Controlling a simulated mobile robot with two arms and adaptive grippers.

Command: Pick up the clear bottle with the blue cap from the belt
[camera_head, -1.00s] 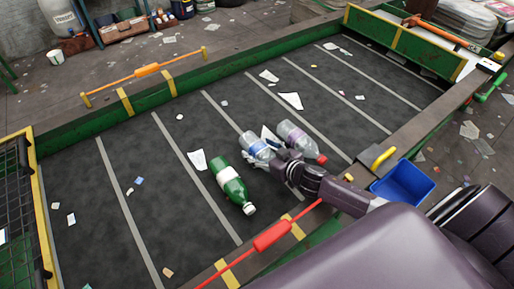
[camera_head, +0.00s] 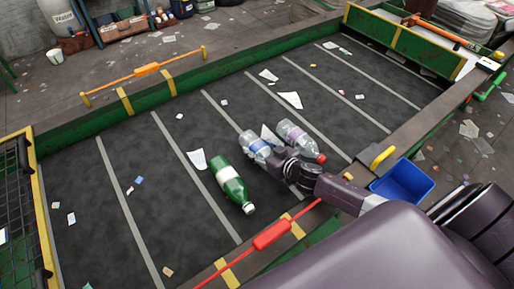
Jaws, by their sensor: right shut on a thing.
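A clear bottle with a blue label (camera_head: 255,146) lies on the dark belt (camera_head: 330,95), in the middle of the head view. My right gripper (camera_head: 268,151) comes in from the lower right and is shut on this bottle near its lower right end. The bottle's cap is hidden behind the gripper. A second clear bottle with a purple label and red cap (camera_head: 298,138) lies just to the right, close to the gripper. A green bottle with a white label (camera_head: 231,184) lies to the left, apart from the gripper. My left gripper is not in view.
A blue bin (camera_head: 403,182) stands at the belt's right edge beside a yellow handle (camera_head: 383,157). A red pull cord handle (camera_head: 272,235) runs along the near edge. Paper scraps (camera_head: 291,100) lie scattered. The belt's far part is mostly clear.

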